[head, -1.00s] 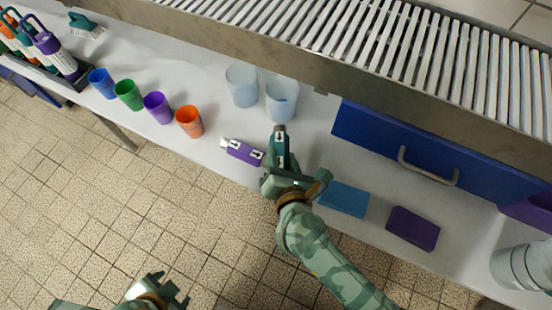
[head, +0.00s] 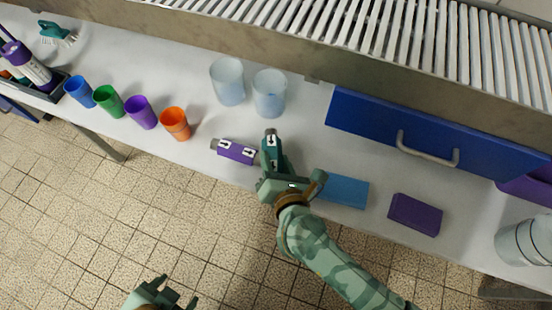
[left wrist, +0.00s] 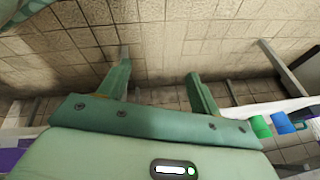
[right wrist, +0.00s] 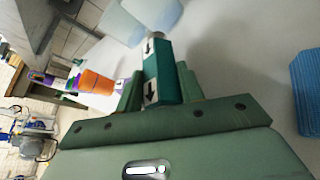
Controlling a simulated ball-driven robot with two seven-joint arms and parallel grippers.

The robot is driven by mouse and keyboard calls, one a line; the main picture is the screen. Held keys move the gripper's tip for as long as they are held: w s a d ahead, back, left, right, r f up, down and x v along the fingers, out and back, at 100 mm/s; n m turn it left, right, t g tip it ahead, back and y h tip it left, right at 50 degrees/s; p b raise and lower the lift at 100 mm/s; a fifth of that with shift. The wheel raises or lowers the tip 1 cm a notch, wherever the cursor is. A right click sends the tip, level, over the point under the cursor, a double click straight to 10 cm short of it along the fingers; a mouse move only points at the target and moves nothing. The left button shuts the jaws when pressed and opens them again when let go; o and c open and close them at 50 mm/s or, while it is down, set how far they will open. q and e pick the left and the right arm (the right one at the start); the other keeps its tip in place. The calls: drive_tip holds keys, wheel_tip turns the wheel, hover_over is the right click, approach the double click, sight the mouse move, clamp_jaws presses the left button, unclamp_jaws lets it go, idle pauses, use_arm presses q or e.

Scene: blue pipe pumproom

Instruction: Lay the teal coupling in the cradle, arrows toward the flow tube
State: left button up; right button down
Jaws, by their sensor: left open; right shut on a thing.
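The teal coupling (head: 273,155) is in my right gripper (head: 277,176), above or at the front part of the white bench; I cannot tell if it touches. In the right wrist view the coupling (right wrist: 164,75) sticks out forward between the fingers, with black arrows on white labels and a grey end. The arrows there seem to point back toward the gripper. My left gripper (head: 172,292) is open and empty, low over the tiled floor; its parted fingers show in the left wrist view (left wrist: 157,78). I cannot make out a cradle or flow tube.
A purple coupling (head: 236,151) with arrow labels lies just left of the teal one. Several coloured cups (head: 142,112) and two translucent cups (head: 269,93) stand behind. A blue block (head: 343,191) and purple block (head: 415,214) lie to the right. A blue drawer (head: 430,135) stands behind them.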

drive_tip(key=c, duration=0.9)
unclamp_jaws()
use_arm(q)
drive_tip(key=shift+d+r, duration=0.15)
drive_tip(key=shift+d, duration=0.05)
use_arm(e)
drive_tip(key=shift+r, duration=0.15)
drive_tip(key=shift+r+p, duration=0.4)
drive_tip(key=shift+p, duration=0.1)
drive_tip(key=shift+s+d+r+p, duration=0.1)
drive_tip(key=shift+s+r+p, duration=0.25)
drive_tip(key=shift+s+p, duration=0.1)
use_arm(q)
drive_tip(key=s+a+f+m+g+y+p, duration=0.1)
drive_tip(key=s+a+f+g+y+p, duration=0.1)
drive_tip(key=s+a, duration=0.5)
drive_tip(key=shift+s+a+f+m+g+y+p, duration=0.15)
drive_tip(key=shift+f+m+g+y+p, duration=0.15)
drive_tip(key=shift+g+y+p, duration=0.35)
use_arm(e)
drive_tip(key=v, duration=1.1)
drive_tip(key=shift+f, duration=0.2)
